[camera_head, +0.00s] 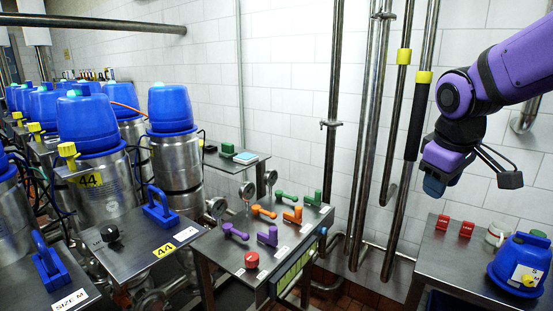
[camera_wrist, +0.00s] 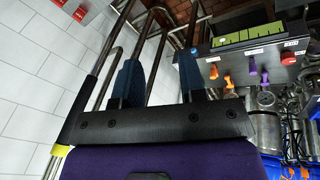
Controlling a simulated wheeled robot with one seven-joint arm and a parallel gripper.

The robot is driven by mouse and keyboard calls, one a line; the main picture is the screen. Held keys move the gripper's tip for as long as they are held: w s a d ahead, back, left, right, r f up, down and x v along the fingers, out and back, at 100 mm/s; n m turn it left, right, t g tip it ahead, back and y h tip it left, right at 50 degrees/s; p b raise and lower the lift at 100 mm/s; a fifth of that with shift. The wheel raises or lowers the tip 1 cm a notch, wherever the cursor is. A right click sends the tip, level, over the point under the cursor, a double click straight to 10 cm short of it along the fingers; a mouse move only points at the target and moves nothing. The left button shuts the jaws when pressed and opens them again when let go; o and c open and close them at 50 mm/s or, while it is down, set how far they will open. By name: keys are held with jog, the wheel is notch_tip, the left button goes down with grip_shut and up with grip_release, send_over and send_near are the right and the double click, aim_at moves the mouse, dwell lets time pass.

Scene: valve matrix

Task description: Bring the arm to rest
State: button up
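My purple arm (camera_head: 510,70) reaches in from the upper right in the head view. My gripper (camera_head: 436,186) hangs in the air in front of the white tiled wall, left of and above the right-hand table. In the wrist view my gripper (camera_wrist: 158,70) shows two blue fingers standing apart. Nothing is between them except the distant background, so it is open and empty. It touches nothing that I can see.
A valve table (camera_head: 235,258) with purple, orange and green handles stands in the middle. Steel pipes (camera_head: 375,120) run up the wall beside my gripper. The right table (camera_head: 455,262) holds red blocks (camera_head: 466,229) and a blue-capped item (camera_head: 520,262). Blue-topped tanks (camera_head: 88,125) stand left.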

jog(key=s+r+m+t+y, duration=0.1)
jog(key=s+m, duration=0.5)
jog(key=s, duration=1.1)
jog(key=shift+s+a+r+t+y, duration=0.2)
jog(key=shift+a+r+t+y, duration=0.15)
jog(key=shift+r, duration=0.3)
